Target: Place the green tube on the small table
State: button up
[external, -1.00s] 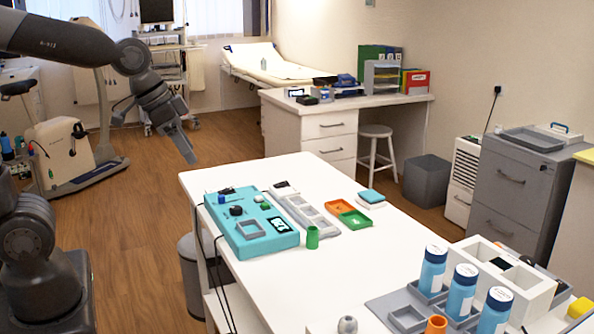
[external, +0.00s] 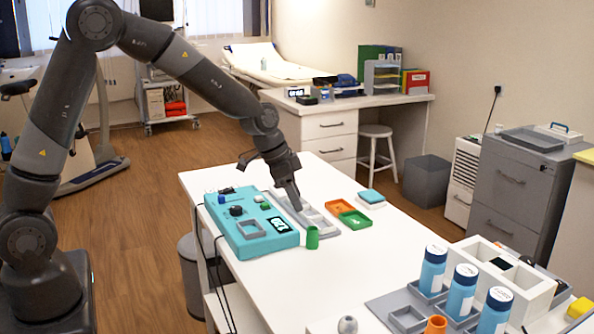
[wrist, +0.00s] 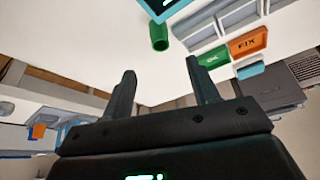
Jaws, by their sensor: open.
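The green tube (external: 312,238) stands upright on the white table (external: 345,280), just right of the teal device's front corner. It also shows in the wrist view (wrist: 159,37), above and between my fingers and apart from them. My gripper (external: 297,206) is over the table, above the grey compartment tray, behind and slightly left of the tube. In the wrist view my gripper (wrist: 160,85) has its two dark fingers spread with nothing between them. I cannot tell which surface is the small table.
The teal device (external: 250,222) and grey tray (external: 305,212) lie close to the tube. An orange tray (external: 338,207) and green tray (external: 355,219) lie to the right. Blue bottles (external: 462,290) stand at the front right.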

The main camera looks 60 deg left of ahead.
aim_at(312, 230)
jog(key=x, duration=1.1)
jog(key=shift+w+f, duration=0.15)
jog(key=shift+f, duration=0.05)
jog(key=shift+c, duration=0.5)
jog(key=c, duration=1)
jog(key=shift+c, duration=0.2)
jog(key=shift+r, duration=0.15)
